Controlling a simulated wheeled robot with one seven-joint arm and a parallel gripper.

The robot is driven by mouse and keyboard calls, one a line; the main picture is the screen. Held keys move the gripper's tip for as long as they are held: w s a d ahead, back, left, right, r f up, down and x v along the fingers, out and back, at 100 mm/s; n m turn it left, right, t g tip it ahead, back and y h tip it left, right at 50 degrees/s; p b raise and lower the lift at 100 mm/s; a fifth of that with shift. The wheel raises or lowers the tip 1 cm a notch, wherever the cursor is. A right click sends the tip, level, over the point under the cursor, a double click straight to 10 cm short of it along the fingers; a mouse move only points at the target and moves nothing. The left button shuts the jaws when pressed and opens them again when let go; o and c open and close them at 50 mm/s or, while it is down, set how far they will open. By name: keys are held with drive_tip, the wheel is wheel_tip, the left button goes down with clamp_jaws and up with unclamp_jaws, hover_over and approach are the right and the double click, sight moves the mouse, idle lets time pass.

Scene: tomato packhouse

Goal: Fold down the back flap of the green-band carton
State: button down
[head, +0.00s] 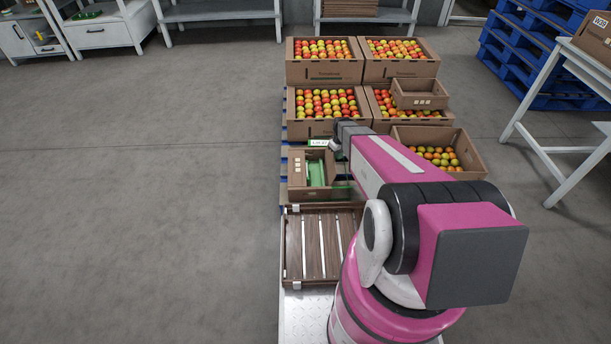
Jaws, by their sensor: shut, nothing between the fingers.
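The green-band carton (312,193) is a small open brown box at the left front of the stacked cartons. Green shows inside it, and its left wall carries small pale squares. A strip with a green and white mark (319,143) stands along its far edge; I cannot tell for sure whether this is the back flap, upright or tilted. My gripper (335,147) is shut and empty at the carton's far right corner. It is small and partly hidden by my arm, so I cannot tell whether it touches the flap. My arm covers part of the carton's right side.
Tomato cartons (325,72) stand behind, and another carton of tomatoes (474,157) stands to the right. A small empty-looking box (420,96) sits on the right middle carton. A brown slatted platform (291,245) lies in front. Blue pallets (520,60) and a white table (545,85) are at right. The left floor is clear.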

drive_tip(key=shift+a+f, duration=0.15)
drive_tip(key=shift+f, duration=0.05)
drive_tip(key=a+f, duration=0.2)
drive_tip(key=a, duration=0.8)
drive_tip(key=shift+a+f, duration=0.2)
drive_tip(key=shift+a, duration=0.15)
idle(1.8)
wheel_tip(320, 180, up, 7)
drive_tip(key=shift+a, duration=0.2)
idle(1.1)
